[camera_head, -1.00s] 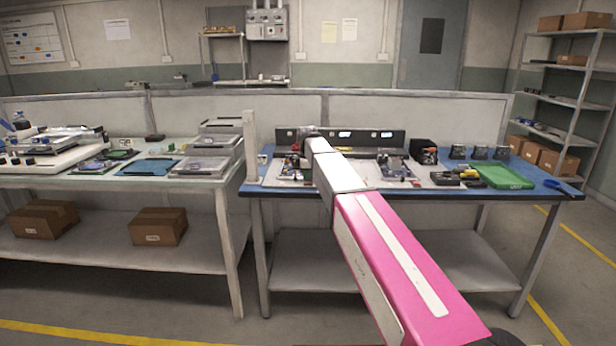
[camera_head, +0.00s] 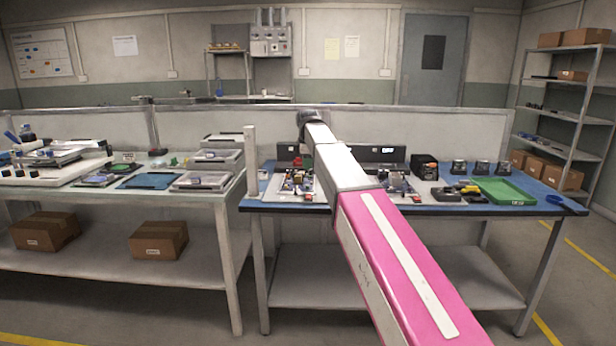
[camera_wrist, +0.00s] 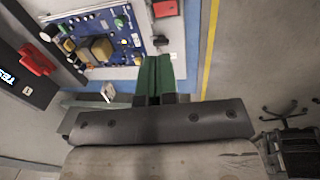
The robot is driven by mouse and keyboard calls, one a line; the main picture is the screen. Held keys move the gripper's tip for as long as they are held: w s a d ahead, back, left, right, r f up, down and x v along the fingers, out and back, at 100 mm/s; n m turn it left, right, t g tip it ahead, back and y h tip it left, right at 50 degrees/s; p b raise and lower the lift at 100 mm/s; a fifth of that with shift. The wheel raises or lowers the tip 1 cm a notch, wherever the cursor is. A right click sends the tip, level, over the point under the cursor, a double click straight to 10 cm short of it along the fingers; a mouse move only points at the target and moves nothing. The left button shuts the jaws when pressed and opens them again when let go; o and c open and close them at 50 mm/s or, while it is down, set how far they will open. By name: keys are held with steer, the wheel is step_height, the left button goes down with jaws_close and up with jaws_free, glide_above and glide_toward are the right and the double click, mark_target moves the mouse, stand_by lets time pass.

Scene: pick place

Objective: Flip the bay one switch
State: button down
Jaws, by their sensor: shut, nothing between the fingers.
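The dark panel (camera_head: 375,154) stands along the back of the blue-topped bench, with a lit display. Its left part is partly hidden by my arm. In the wrist view the panel (camera_wrist: 12,62) is at the left, with a lit readout and a red lever-like part (camera_wrist: 37,60) on its face. I cannot read a bay label, so I cannot tell for sure whether this is the bay one switch. My gripper (camera_wrist: 153,62) has green fingers, shut and empty, to the right of the red part and apart from it. The fingertips are hidden in the head view.
A blue circuit board (camera_wrist: 102,42) lies on a pale mat near the fingers. The blue bench (camera_head: 420,209) also holds a green tray (camera_head: 503,190), a yellow-handled tool (camera_head: 468,189) and small dark devices. A pale post (camera_head: 251,160) stands at the bench's left end.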

mark_target(309, 195)
steer(key=shift+r, duration=0.9)
steer(key=shift+w+d+r, duration=0.1)
steer(key=shift+w+d, duration=0.05)
stand_by(0.4)
steer(key=f, duration=0.4)
steer(key=w+f, duration=0.1)
steer(key=f, duration=0.9)
steer(key=shift+w, duration=0.35)
